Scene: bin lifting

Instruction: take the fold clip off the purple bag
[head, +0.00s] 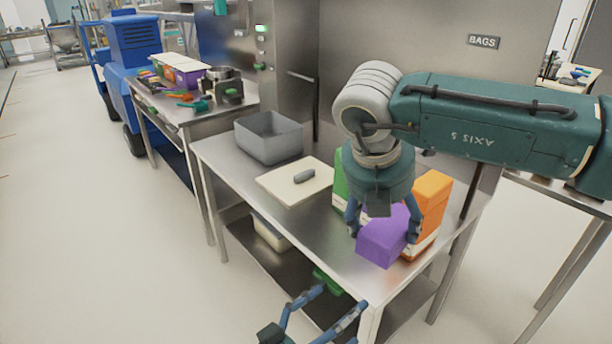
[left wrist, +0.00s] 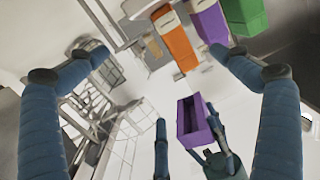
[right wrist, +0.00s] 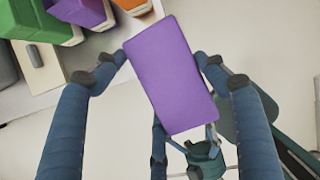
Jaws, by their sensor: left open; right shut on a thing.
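The purple bag (right wrist: 82,10) stands between the green and orange bags in the right wrist view; it also shows at the top of the left wrist view (left wrist: 210,22). In the head view my right arm mostly hides it. My right gripper (head: 383,232) is shut on a purple box-shaped piece (head: 382,245), apart from the bag. The left wrist view shows this piece hollow and open on one side (left wrist: 194,122). I cannot tell for sure that it is the fold clip. My left gripper (head: 343,297) is open and empty, low before the table.
The steel table (head: 235,172) carries a grey bin (head: 268,138) and a white board (head: 280,187) with a small grey piece (head: 304,176). The green bag (head: 340,182) and orange bag (head: 431,200) stand close together. A second table with tools stands at the back left.

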